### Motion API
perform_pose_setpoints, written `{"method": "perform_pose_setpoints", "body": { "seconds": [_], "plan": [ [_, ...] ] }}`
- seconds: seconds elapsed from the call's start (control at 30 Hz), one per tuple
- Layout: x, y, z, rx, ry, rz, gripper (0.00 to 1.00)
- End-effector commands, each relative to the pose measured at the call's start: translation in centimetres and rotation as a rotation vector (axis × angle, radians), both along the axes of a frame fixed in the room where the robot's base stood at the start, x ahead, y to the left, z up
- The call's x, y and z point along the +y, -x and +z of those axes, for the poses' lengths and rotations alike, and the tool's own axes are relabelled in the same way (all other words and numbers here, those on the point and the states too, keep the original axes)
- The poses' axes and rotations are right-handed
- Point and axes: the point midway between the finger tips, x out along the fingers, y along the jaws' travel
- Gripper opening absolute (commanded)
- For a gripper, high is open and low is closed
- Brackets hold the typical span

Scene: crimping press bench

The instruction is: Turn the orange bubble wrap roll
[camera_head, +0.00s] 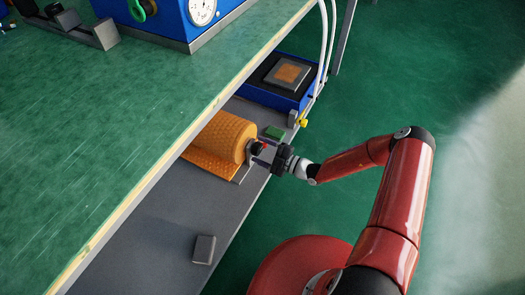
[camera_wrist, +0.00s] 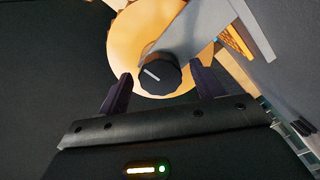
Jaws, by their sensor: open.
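The orange bubble wrap roll (camera_head: 222,137) lies on the grey lower shelf under the green bench top, with a loose orange sheet (camera_head: 207,163) beneath it. Its end face (camera_wrist: 125,45) fills the upper middle of the wrist view. My gripper (camera_head: 258,154) is at the roll's right end. In the wrist view my gripper (camera_wrist: 160,90) is open, with one dark finger on each side of the knob. I cannot tell whether the fingers touch it.
The green bench top (camera_head: 130,110) overhangs the shelf (camera_head: 150,225). A blue device (camera_head: 278,84) with a grey and orange plate stands beyond the roll. White tubes (camera_head: 325,40) hang by the bench corner.

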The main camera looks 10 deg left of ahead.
Motion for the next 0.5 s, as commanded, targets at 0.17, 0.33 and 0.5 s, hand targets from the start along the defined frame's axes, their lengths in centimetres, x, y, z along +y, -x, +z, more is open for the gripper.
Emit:
{"method": "perform_pose_setpoints", "body": {
  "seconds": [0.17,0.33,0.5],
  "plan": [
    [-1.7,0.6,0.0,0.001,0.002,-0.001,0.67],
    [-4.5,1.8,0.0,0.002,0.001,-0.004,0.67],
    [-6.5,2.6,0.0,0.0,0.001,-0.003,0.67]
  ]
}}
